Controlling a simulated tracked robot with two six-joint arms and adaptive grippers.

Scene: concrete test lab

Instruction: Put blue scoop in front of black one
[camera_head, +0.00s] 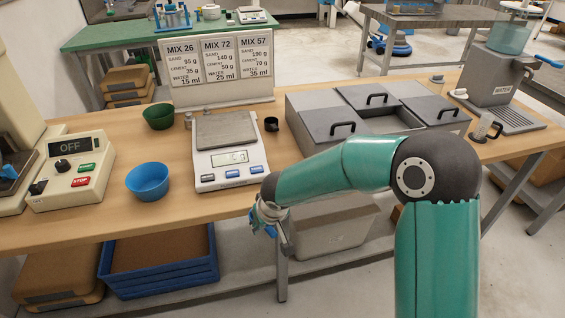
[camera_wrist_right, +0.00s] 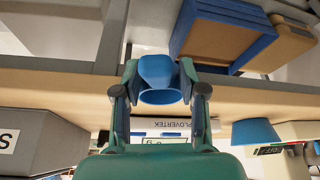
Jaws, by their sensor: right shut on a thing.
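My right gripper (camera_head: 270,222) hangs at the front edge of the workbench, in front of the scale. In the right wrist view the gripper (camera_wrist_right: 160,92) is shut on a blue scoop (camera_wrist_right: 158,72), with a finger on either side of it. In the head view the scoop is mostly hidden by the gripper. A small black scoop (camera_head: 271,124) stands on the bench just right of the scale's plate. My left gripper is in neither view.
The scale (camera_head: 230,175) stands mid-bench, with a blue bowl (camera_head: 148,184) to its left and a green bowl (camera_head: 158,117) behind. Lidded grey bins (camera_head: 330,133) stand to the right. A mix sign (camera_head: 218,72) stands at the back. Bench right of the scale is narrow and partly behind my arm.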

